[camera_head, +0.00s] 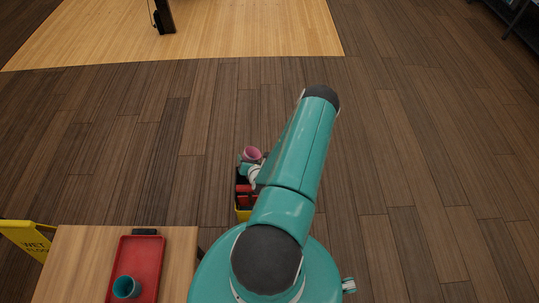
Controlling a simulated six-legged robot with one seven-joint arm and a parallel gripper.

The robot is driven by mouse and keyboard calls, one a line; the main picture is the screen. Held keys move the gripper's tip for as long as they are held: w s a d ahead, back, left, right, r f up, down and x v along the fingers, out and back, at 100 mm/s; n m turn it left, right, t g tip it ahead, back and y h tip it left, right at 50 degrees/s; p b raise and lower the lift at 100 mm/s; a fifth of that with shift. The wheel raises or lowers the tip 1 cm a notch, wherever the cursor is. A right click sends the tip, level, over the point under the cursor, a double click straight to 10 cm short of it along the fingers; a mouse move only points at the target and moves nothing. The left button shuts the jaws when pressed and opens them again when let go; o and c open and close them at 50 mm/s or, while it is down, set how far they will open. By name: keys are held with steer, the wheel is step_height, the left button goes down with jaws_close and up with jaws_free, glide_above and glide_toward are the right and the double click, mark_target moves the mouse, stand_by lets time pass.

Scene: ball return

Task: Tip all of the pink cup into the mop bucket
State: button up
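The pink cup (252,153) shows just left of my arm, above the far end of the mop bucket. I look partly into its opening. My gripper (246,163) is right at the cup, mostly hidden behind my arm and too small to read; the cup seems to be held by it, but I cannot see the fingers clearly. The mop bucket (243,214) is yellow with dark and red parts inside. It stands on the floor, and my arm hides its right side. The cup's contents cannot be made out.
A wooden table (75,262) at the lower left carries a red tray (141,258) with a teal cup (125,287) on it. A yellow wet floor sign (28,238) stands left of the table. The dark wood floor is clear ahead and right. A dark post (166,17) stands far off.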

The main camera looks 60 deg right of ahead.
mark_target(250, 149)
steer(key=shift+s+d+f+m+t+y, duration=0.25)
steer(key=shift+s+d+m+t+y, duration=0.15)
steer(key=shift+d+m, duration=0.15)
steer(key=shift+w+r, duration=0.1)
steer(key=shift+r, duration=0.1)
steer(key=shift+r+m+t+y+b, duration=0.3)
steer(key=shift+r+m+t+y, duration=0.5)
steer(key=shift+m, duration=0.35)
stand_by(0.7)
steer(key=shift+s+d+r+m+t+y+b, duration=0.1)
steer(key=shift+r+m+t+y+b, duration=0.15)
steer(key=shift+r+m, duration=0.2)
steer(key=shift+s+d+r+m+t+y+b, duration=0.1)
steer(key=shift+r+m+t+y, duration=0.15)
steer(key=shift+r+m+t, duration=0.15)
stand_by(1.2)
steer(key=shift+s+d+r+m+t, duration=0.35)
steer(key=shift+s+d+m, duration=0.1)
steer(key=shift+d+m, duration=0.1)
stand_by(0.8)
steer(key=shift+s+d+r+m+t+y+b, duration=0.15)
steer(key=shift+r+m+t+y+b, duration=0.15)
steer(key=shift+m+y, duration=0.15)
stand_by(0.6)
